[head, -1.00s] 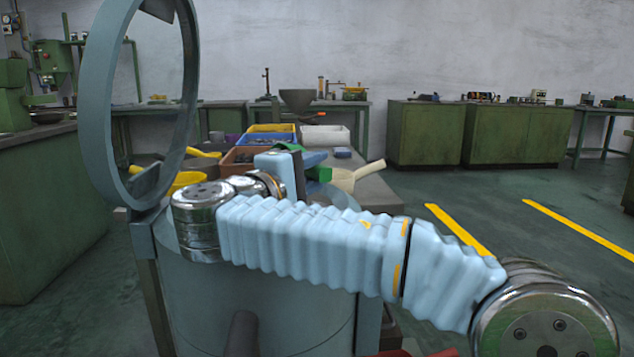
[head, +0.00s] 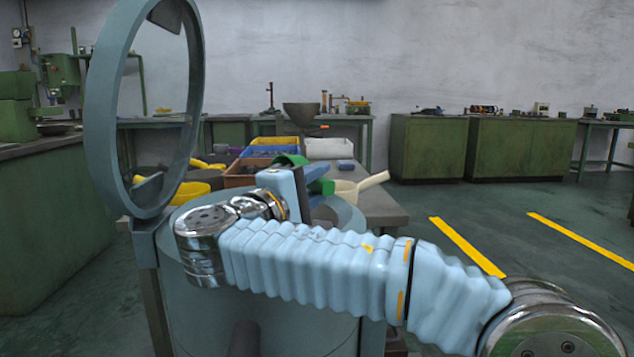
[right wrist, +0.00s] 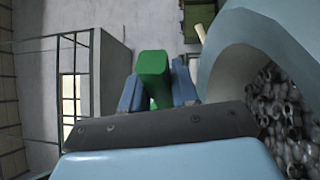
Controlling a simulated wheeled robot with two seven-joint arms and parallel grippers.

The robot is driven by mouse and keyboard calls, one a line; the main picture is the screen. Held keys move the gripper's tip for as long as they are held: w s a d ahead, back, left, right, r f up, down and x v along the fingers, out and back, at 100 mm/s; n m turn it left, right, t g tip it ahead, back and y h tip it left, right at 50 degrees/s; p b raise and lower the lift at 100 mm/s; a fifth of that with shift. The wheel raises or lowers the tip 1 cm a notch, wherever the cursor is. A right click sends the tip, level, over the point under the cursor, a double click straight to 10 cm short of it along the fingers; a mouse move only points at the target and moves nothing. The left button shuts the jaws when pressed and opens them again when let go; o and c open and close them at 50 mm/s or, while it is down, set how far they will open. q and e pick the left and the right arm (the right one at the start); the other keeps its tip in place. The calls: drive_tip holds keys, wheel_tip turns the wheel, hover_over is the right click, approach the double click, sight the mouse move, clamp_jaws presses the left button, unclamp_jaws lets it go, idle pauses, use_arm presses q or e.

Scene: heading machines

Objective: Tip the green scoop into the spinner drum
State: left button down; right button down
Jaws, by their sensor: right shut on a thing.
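The spinner drum (head: 300,310) is a blue-grey cylinder in front of me, its round lid ring (head: 97,120) standing open at the left. My right arm lies across the drum's top and hides much of its mouth. My right gripper (head: 300,185) is shut on the green scoop (head: 290,160) above the drum's far side. In the right wrist view, the scoop's green grip (right wrist: 152,75) sits between the two blue fingers. The drum's curved rim (right wrist: 245,55) is beside them at right, with shiny metal pieces (right wrist: 272,110) inside. The scoop's bowl and any load are not clear. My left gripper is out of view.
Green cabinets (head: 520,152) stand at the back right. The floor at right is clear.

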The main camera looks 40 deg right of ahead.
drive_tip(key=shift+d+r+g+y+p, duration=0.25)
drive_tip(key=shift+r+y+p, duration=0.25)
drive_tip(key=shift+p, duration=0.95)
drive_tip(key=shift+d+r+g+y+p, duration=0.2)
drive_tip(key=shift+r+y+p, duration=0.3)
drive_tip(key=shift+p, duration=0.9)
drive_tip(key=shift+w+d+r+g+y+p, duration=0.2)
drive_tip(key=shift+d+r+g+y+p, duration=0.45)
drive_tip(key=shift+y+p, duration=1.25)
drive_tip(key=shift+w+d+r+g+y+p, duration=0.2)
drive_tip(key=shift+d+r+g+y+p, duration=0.55)
drive_tip(key=shift+y, duration=1.9)
drive_tip(key=shift+w+d+r+g+y+p, duration=0.3)
drive_tip(key=shift+g+y+p, duration=0.45)
drive_tip(key=shift+y+p, duration=1.3)
drive_tip(key=shift+s+r, duration=0.1)
